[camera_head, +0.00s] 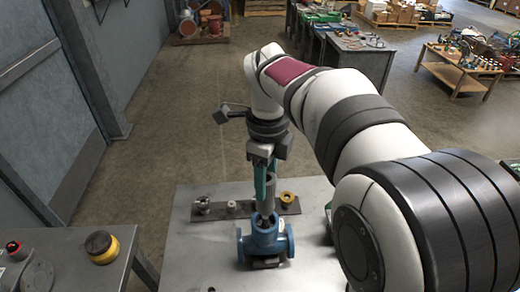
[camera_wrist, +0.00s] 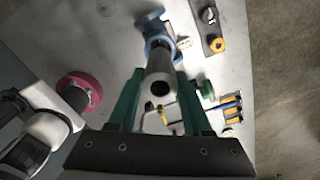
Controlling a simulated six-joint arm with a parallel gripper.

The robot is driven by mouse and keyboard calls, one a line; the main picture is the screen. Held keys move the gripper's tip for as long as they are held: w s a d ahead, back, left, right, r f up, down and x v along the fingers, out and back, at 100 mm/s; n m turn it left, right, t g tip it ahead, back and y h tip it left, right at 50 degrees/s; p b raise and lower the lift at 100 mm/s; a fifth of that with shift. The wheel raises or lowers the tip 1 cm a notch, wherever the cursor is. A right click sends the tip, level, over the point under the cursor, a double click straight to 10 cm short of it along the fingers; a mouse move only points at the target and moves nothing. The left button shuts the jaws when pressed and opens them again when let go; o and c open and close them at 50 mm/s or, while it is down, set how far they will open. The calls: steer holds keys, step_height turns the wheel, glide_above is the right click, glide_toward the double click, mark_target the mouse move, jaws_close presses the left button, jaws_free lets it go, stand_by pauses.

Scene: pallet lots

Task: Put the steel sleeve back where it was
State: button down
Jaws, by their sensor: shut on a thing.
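The steel sleeve (camera_head: 269,192) is a grey metal tube, held upright between the green fingers of my gripper (camera_head: 265,172). In the wrist view the sleeve (camera_wrist: 159,75) shows its round open end toward the camera, with a finger of my gripper (camera_wrist: 159,80) on each side. A blue flanged housing (camera_head: 265,241) stands on the grey table directly below the sleeve. It also shows past the sleeve's far end in the wrist view (camera_wrist: 150,25). I cannot tell whether the sleeve's lower end is inside the housing's top or just above it.
A dark strip (camera_head: 220,211) behind the housing carries several small parts, including a brass-yellow ring (camera_head: 287,198) at its right end. Green, orange and blue items lie at the right in the wrist view.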

steer(key=shift+r, duration=0.1)
steer(key=w+d+r+n, duration=0.2)
steer(key=r+n, duration=0.3)
steer(key=n, duration=0.3)
steer(key=w+d+r+n, duration=0.1)
steer(key=d+r+n, duration=0.1)
steer(key=r+n, duration=0.5)
steer(key=s+a+f+m, duration=0.1)
steer(key=a+f+m, duration=0.3)
steer(key=a+f, duration=0.65)
steer(key=s+a+f+m, duration=0.1)
steer(key=a+f+m, duration=0.55)
steer(key=f, duration=0.65)
steer(key=shift+n, duration=0.75)
steer(key=f, duration=0.3)
steer(key=a+f, duration=0.1)
steer(key=f, duration=0.5)
steer(key=shift+a+f, duration=0.25)
steer(key=shift+f, duration=0.1)
